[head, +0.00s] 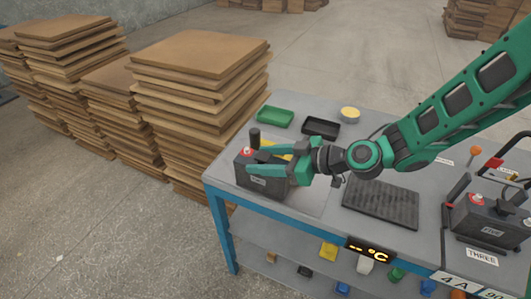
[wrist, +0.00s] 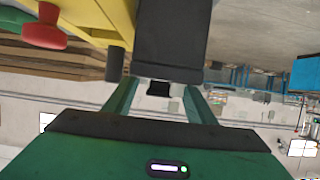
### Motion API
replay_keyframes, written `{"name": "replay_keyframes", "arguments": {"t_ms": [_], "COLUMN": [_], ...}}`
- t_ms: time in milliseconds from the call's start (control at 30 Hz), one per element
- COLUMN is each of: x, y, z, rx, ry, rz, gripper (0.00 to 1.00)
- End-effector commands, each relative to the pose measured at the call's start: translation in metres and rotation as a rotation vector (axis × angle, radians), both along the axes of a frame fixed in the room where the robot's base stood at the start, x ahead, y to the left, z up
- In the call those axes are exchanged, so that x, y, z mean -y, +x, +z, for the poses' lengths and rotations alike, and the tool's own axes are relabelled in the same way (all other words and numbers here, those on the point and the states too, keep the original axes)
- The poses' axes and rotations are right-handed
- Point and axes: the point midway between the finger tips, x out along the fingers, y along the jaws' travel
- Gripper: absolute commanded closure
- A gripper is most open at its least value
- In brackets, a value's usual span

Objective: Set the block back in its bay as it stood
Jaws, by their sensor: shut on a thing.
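The dark grey block (head: 262,178) is at the left end of the bench in the head view, with a red cap, a black post and a small front label too small to read. My gripper (head: 262,162) reaches it from the right, its green fingers shut on it. In the wrist view a dark part of the block (wrist: 172,45) sits between the fingers (wrist: 158,98). A yellow part with a red knob (wrist: 32,32) and a black post (wrist: 115,64) are beside it. The block's underside is hidden, so I cannot tell if it touches the bench.
A ribbed dark mat (head: 380,204) lies on the bench (head: 318,202), right of the block. A second dark block (head: 485,225) marked FIVE stands behind a THREE label (head: 481,257). Green (head: 275,117) and black (head: 320,128) trays lie behind. Board stacks (head: 200,80) stand close at left.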

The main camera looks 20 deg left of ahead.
Motion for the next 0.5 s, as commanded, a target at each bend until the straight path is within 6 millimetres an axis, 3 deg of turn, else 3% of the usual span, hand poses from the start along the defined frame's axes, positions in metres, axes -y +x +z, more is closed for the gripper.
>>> {"name": "replay_keyframes", "arguments": {"t_ms": [200,233,300,500], "x": [-0.0012,0.0001,0.0001,0.0001], "y": [0.0001,0.0000,0.0000,0.0001], "z": [0.0024,-0.0004,-0.0003,-0.0002], "rx": [0.002,0.000,0.000,0.000], "ry": [0.006,0.000,0.000,0.000], "rz": [0.001,0.000,0.000,0.000], "gripper": [1.00,0.45,0.31,0.31]}}
